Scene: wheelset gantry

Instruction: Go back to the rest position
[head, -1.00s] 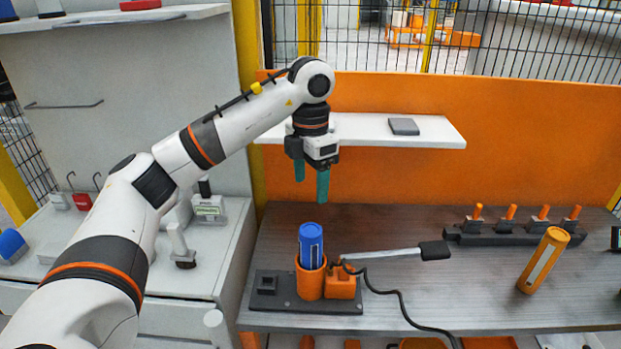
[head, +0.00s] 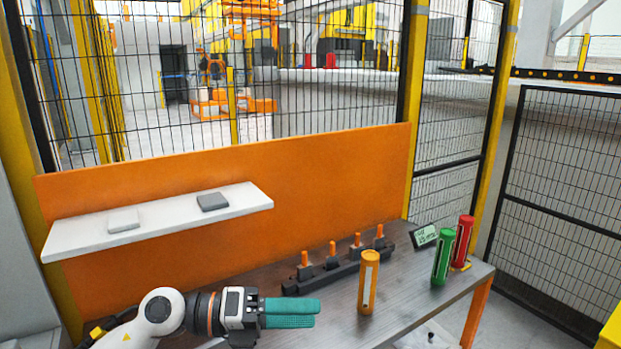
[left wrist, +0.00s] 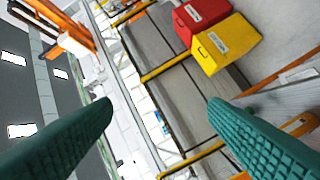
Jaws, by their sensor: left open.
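My left gripper (head: 290,312) is at the bottom of the head view, above the grey workbench. Its two green fingers point to the right and nothing is between them. In the left wrist view the green fingers (left wrist: 160,135) stand wide apart with an empty gap. My right gripper is in neither view.
An orange cylinder (head: 369,283) stands right of the left gripper. Green (head: 442,257) and red (head: 463,242) cylinders stand at the bench's right end. A dark rack (head: 338,276) with orange-topped pieces lies behind. A white shelf (head: 160,220) hangs on the orange panel (head: 330,180).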

